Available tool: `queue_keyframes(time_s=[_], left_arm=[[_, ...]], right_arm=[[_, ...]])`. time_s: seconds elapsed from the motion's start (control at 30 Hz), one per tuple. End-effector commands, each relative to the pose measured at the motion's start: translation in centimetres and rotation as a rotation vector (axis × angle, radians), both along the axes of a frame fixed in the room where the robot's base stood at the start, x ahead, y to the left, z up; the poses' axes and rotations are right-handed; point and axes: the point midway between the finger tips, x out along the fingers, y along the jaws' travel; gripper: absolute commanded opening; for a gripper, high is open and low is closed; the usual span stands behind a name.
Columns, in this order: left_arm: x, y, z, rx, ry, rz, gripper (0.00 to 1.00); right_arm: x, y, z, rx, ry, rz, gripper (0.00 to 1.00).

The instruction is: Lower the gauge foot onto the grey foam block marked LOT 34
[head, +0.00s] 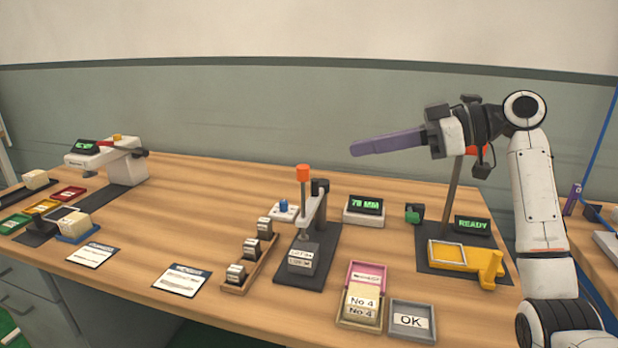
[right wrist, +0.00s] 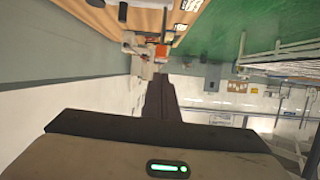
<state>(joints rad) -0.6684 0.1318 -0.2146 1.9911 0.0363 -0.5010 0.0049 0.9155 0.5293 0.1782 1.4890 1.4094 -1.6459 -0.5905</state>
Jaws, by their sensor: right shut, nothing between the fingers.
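The gauge (head: 313,215) stands at the middle of the table, with an orange knob (head: 303,172) on top of a thin upright rod. A grey foam block (head: 303,258) with white labels sits on its dark base, below the rod; the lettering looks like LOT, the number too small to read surely. I cannot tell whether the foot touches the block. The gauge's display (head: 366,206) shows green digits like 79 MM. My right gripper (head: 358,148) has its purple fingers closed and empty, above and right of the knob, pointing left. It also shows in the right wrist view (right wrist: 158,82).
A wooden rack (head: 236,289) of small labelled blocks stands left of the gauge. A tray (head: 344,312) with No 4 blocks and a grey OK tray (head: 412,332) are at the front. A yellow fixture (head: 455,258) by a READY display stands right. A white device (head: 122,168) is far left.

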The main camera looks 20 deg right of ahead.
Motion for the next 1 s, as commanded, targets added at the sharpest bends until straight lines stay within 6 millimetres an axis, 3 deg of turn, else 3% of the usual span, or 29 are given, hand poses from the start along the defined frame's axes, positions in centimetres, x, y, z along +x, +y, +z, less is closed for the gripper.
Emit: queue_keyframes(time_s=[0.1,0.27,0.7,0.8,1.0], left_arm=[[0.1,-0.2,-0.7,-0.002,-0.002,-0.003,0.00],[-0.6,-0.3,-0.7,-0.004,0.011,-0.003,0.00],[-1.1,-0.4,-0.4,-0.005,0.023,0.000,0.00],[-1.1,-0.3,-0.7,-0.004,0.024,0.001,0.00],[-1.1,-0.3,-0.8,-0.003,0.025,0.001,0.00]], right_arm=[[-0.5,-0.7,2.3,0.032,-0.061,0.030,0.00],[-0.1,0.2,2.9,0.042,-0.075,0.042,0.00],[4.7,7.4,0.7,0.042,-0.073,0.041,0.00],[4.8,7.4,-1.2,0.041,-0.068,0.038,0.00],[4.8,7.3,-3.0,0.041,-0.072,0.037,0.00]])
